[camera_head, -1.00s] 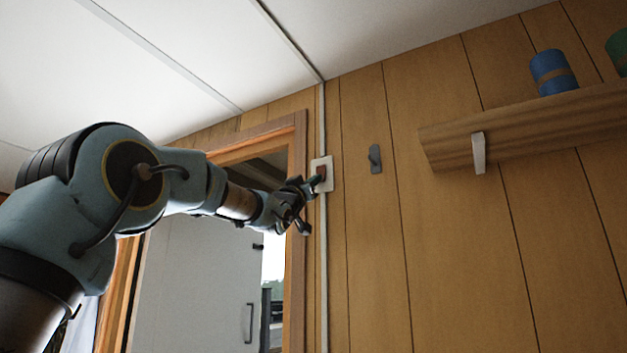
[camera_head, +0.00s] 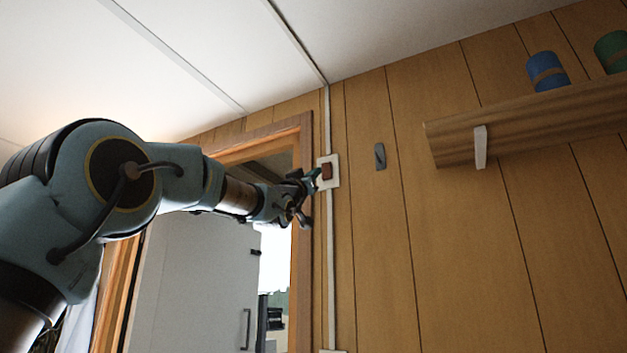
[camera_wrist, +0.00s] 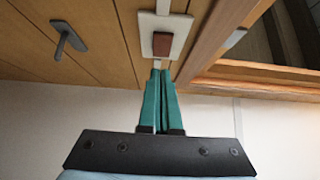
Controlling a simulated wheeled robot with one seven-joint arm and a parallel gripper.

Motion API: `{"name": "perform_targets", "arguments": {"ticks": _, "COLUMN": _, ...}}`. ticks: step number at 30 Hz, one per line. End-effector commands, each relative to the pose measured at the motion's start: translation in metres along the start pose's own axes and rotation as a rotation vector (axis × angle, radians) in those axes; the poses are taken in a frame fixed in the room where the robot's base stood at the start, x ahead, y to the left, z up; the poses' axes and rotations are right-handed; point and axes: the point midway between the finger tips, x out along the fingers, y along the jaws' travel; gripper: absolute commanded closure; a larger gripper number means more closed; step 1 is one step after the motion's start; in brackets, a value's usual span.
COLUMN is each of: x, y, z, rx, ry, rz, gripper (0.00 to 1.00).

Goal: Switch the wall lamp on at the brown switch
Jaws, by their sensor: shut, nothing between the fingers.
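The brown switch (camera_head: 326,171) is a small rocker on a white plate (camera_head: 335,182), fixed to the wood-panelled wall just right of the door frame. In the wrist view the brown switch (camera_wrist: 162,45) is straight ahead of the fingertips. My gripper (camera_head: 315,177) is at the left edge of the plate in the head view, its tips close to the switch. In the wrist view the green fingers of my gripper (camera_wrist: 161,72) are together and empty, their tips just below the rocker. Contact cannot be told for sure. The wall lamp is not in view.
A grey hook (camera_head: 380,157) is on the wall right of the switch. A wooden shelf (camera_head: 520,125) holds a blue can (camera_head: 547,70) and a green can (camera_head: 612,50). The door frame (camera_head: 304,230) is close left of the switch. A white conduit (camera_head: 331,260) runs vertically through the plate.

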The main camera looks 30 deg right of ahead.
Motion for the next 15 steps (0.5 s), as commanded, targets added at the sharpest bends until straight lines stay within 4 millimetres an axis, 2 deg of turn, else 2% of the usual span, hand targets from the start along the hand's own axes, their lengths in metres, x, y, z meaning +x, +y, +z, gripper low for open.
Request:
{"name": "perform_targets", "arguments": {"ticks": 1, "x": -0.010, "y": -0.001, "z": 0.004, "rx": 0.002, "ry": 0.000, "rz": -0.001, "gripper": 1.00}}
{"name": "perform_targets", "arguments": {"ticks": 15, "x": -0.078, "y": 0.000, "z": 0.017, "rx": 0.002, "ry": 0.001, "rz": 0.000, "gripper": 1.00}}
